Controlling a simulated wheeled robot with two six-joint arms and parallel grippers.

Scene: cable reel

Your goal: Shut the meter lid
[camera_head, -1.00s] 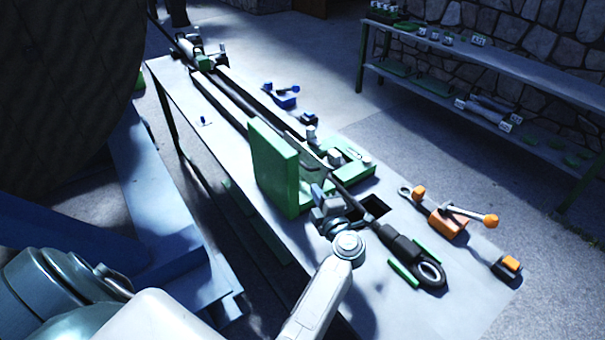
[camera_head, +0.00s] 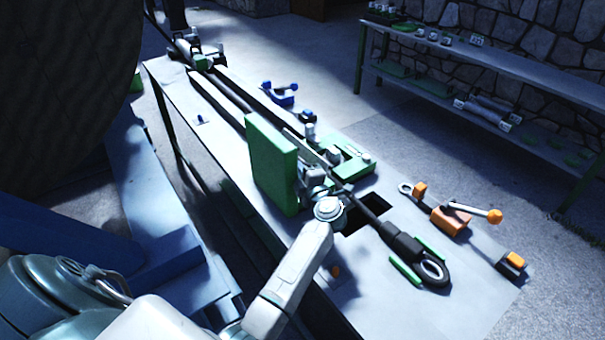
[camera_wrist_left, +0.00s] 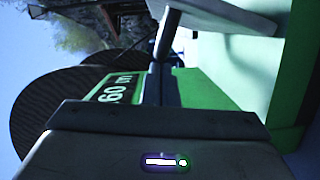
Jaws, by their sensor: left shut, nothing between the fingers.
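The meter's green lid (camera_head: 265,165) stands open and upright on the near side of the meter in the head view. The green meter body (camera_head: 352,168) lies to its right, with the dark cable (camera_head: 345,190) running through. My left gripper (camera_head: 312,176) is at the lid's lower right edge, between lid and meter body; its fingertips are partly hidden. In the left wrist view, the shut fingers (camera_wrist_left: 165,60) are in front of a green face (camera_wrist_left: 120,85) marked "60 m", with a green panel (camera_wrist_left: 292,75) at the right. I cannot tell whether they touch the lid. My right gripper is out of view.
The cable's looped end (camera_head: 432,271) lies between green strips. An orange clamp with a lever (camera_head: 452,219) and a small orange-black block (camera_head: 511,264) sit at the right. Blue parts (camera_head: 281,96) lie on the far side.

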